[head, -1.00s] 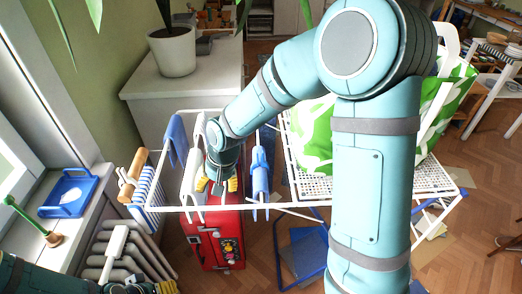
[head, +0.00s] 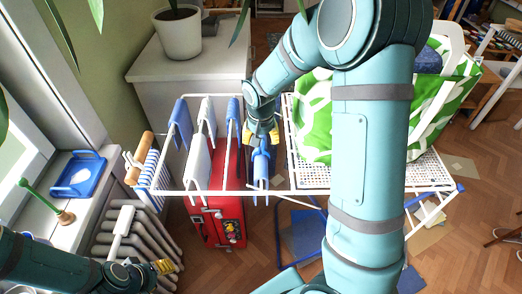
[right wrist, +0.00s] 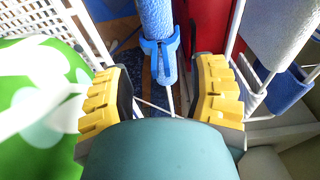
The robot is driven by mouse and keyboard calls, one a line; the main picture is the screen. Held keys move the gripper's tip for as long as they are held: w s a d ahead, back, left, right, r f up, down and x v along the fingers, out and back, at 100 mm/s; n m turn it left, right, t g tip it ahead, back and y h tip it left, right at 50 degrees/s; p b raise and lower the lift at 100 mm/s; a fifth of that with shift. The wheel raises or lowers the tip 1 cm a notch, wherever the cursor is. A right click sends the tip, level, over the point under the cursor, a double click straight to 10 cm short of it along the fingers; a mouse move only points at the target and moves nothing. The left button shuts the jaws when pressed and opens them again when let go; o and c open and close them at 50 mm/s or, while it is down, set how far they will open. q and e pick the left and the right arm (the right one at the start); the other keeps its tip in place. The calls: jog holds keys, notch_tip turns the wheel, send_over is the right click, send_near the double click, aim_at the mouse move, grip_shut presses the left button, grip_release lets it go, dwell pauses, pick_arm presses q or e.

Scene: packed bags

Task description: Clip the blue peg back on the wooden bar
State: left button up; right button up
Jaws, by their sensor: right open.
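The blue peg (right wrist: 160,52) shows in the right wrist view, clipped around a blue hanging cloth (right wrist: 156,18). In the head view the right gripper (head: 262,135) is over the cloth's far end. The wooden bar (head: 138,159) is at the rack's left end, with white pieces beside it. My left gripper (head: 164,268) is low at the left; its opening is unclear.
A white drying rack (head: 224,191) holds several blue and white cloths. A green-and-white bag (head: 317,122) stands on its right part. A red suitcase (head: 219,222) is below. A blue tray (head: 77,175) and a green-handled object (head: 42,203) lie on the sill at left.

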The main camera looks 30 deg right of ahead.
aim_at(261, 149)
jog(key=f, duration=0.1)
jog(key=w+f, duration=0.1)
jog(key=d+f, duration=0.1)
jog(key=f, duration=0.1)
jog(key=shift+w, duration=0.3)
jog(key=shift+f, duration=0.5)
jog(key=shift+c, duration=0.4)
grip_shut()
